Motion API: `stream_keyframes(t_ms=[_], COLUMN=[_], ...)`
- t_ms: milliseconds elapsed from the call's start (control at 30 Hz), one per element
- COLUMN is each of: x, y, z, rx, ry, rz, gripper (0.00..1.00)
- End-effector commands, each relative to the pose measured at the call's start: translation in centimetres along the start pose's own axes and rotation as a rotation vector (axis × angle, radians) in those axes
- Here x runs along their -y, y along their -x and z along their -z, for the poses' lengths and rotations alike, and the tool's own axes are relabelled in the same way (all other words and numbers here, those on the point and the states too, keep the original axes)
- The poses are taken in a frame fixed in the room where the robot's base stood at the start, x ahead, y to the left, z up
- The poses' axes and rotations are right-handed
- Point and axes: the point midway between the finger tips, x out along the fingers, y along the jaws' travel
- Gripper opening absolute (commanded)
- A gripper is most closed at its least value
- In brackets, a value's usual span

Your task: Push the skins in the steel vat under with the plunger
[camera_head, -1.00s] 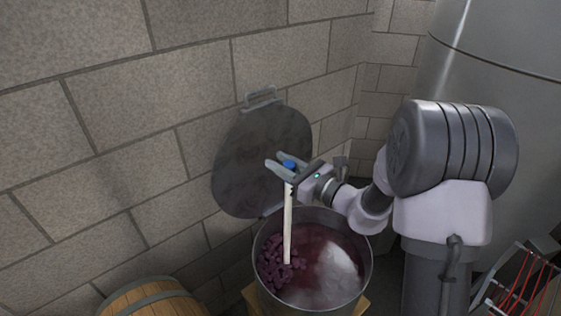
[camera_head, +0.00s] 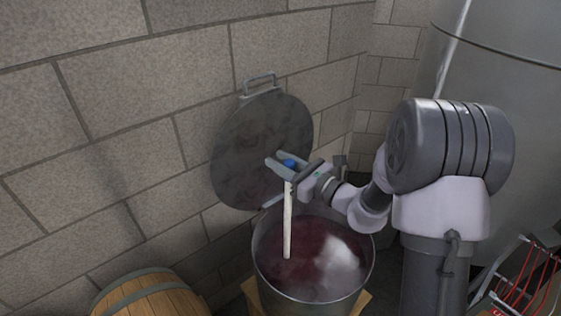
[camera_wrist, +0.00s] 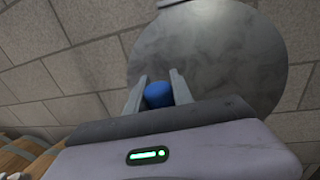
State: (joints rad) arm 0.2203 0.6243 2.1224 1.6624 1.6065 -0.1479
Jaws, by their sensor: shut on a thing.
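The steel vat (camera_head: 264,262) stands below my arm, holding dark red liquid. No clumps of skins show on its surface now. My gripper (camera_head: 288,164) is above the vat, shut on the plunger (camera_head: 287,222) near its blue top. The plunger's pale shaft hangs upright, and its lower end is in the liquid at the left half of the vat, hidden. In the wrist view, the blue top of the plunger (camera_wrist: 158,94) sits between the two fingers of my gripper (camera_wrist: 157,92).
A round grey lid (camera_head: 258,140) with a handle leans on the block wall behind the vat. A wooden barrel (camera_head: 150,296) stands at the lower left. A large steel tank (camera_head: 500,90) is at the right, with a rack of red lines (camera_head: 520,285) below it.

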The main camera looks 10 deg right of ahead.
Motion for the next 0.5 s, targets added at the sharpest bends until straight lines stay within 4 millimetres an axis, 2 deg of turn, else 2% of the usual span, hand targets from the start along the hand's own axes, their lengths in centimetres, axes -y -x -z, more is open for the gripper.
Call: stream_keyframes(t_ms=[100,500], x=[0.0,0.0], y=[0.0,0.0], z=[-2.0,-7.5], rx=[0.002,0.003], ry=[0.002,0.002], rz=[0.0,0.001], gripper=[0.0,0.0])
